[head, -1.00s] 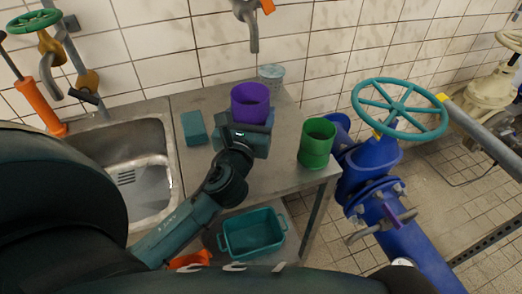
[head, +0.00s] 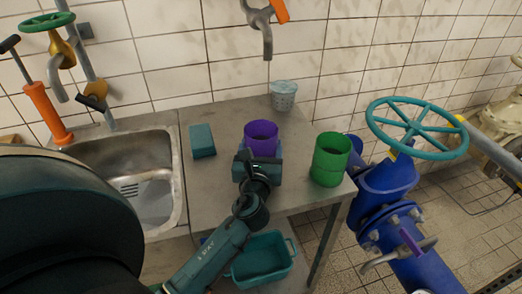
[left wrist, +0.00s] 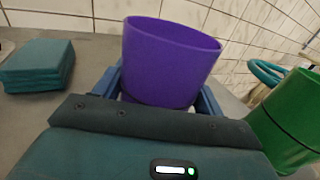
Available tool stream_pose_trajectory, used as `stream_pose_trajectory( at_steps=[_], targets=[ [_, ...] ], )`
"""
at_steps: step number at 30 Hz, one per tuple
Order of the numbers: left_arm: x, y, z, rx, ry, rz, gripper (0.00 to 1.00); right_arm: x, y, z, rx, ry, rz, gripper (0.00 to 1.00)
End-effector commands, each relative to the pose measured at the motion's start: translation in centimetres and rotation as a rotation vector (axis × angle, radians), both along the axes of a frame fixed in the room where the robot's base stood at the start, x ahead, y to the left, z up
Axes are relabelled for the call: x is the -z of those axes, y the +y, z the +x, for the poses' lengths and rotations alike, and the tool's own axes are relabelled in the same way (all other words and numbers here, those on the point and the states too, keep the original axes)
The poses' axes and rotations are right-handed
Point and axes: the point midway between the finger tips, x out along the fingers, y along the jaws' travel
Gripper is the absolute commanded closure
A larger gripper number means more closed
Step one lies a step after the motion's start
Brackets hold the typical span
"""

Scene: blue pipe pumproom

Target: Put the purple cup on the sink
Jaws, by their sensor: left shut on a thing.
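The purple cup (head: 261,138) is upright over the grey counter, right of the sink. My left gripper (head: 262,153) is shut on it, with a blue finger on each side. In the left wrist view the purple cup (left wrist: 168,62) fills the middle between the fingers, and its lower part is hidden by the gripper. Whether its base touches the counter cannot be told. The metal sink (head: 172,203) is an empty basin with a drain, at the left. My right gripper is not in view.
A green cup (head: 329,162) stands close to the right of my left gripper. A teal sponge stack (head: 202,140) lies between sink and purple cup. A grey perforated cup (head: 284,96) stands at the back. A teal bin (head: 262,262) is below. A blue valve (head: 385,190) is at right.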

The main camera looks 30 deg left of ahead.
Motion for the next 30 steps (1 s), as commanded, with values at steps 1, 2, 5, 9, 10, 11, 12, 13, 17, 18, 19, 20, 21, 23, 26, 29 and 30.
stream_pose_trajectory(
  at_steps=[1, 2, 5, 9, 10, 11, 12, 13, 17, 18, 19, 20, 21, 23, 26, 29, 30],
  targets=[
    [-0.13, 0.00, 0.01, 0.000, -0.001, 0.000, 0.62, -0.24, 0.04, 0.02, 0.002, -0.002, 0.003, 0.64],
    [-0.14, 0.00, 0.00, 0.000, -0.001, 0.000, 0.62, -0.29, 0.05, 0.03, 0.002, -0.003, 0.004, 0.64],
    [-0.13, -0.01, 0.01, 0.000, -0.001, 0.000, 0.62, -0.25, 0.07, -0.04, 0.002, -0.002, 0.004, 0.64],
    [0.31, -0.01, 0.02, 0.001, 0.000, 0.001, 0.62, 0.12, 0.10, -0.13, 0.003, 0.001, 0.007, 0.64],
    [0.20, -0.02, 0.01, 0.001, -0.001, 0.000, 0.27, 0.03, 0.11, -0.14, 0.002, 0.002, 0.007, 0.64],
    [0.18, -0.02, 0.01, 0.001, -0.001, 0.000, 0.25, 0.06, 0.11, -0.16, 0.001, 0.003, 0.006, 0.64],
    [0.18, -0.02, 0.01, 0.001, 0.000, 0.000, 0.22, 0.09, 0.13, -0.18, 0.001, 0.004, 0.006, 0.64],
    [0.18, -0.02, 0.01, 0.001, -0.001, 0.000, 0.19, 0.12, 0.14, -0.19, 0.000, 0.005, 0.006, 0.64],
    [0.17, -0.01, 0.00, 0.001, -0.001, 0.000, 0.09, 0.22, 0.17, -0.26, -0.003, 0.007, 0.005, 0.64],
    [0.17, -0.01, 0.00, 0.001, -0.001, 0.000, 0.08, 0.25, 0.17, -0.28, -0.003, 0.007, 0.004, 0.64],
    [0.17, -0.02, 0.01, 0.001, -0.001, 0.000, 0.08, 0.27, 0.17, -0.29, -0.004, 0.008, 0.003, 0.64],
    [0.17, -0.02, 0.01, 0.001, -0.001, 0.000, 0.08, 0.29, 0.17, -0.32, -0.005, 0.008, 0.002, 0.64],
    [0.17, -0.02, 0.01, 0.001, -0.001, 0.000, 0.08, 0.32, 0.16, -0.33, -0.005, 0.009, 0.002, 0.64],
    [0.16, -0.02, 0.01, 0.001, -0.001, 0.000, 0.08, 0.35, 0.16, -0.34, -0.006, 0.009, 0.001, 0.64],
    [-0.22, -0.01, 0.01, 0.001, -0.001, 0.000, 0.08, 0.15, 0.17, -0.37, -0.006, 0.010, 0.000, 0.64],
    [-0.18, 0.10, 0.04, 0.001, -0.001, 0.000, 0.08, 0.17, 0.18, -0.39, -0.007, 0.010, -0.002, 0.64],
    [-0.20, 0.18, 0.07, 0.001, 0.000, 0.001, 0.08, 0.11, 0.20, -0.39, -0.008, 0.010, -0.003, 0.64]
  ],
)
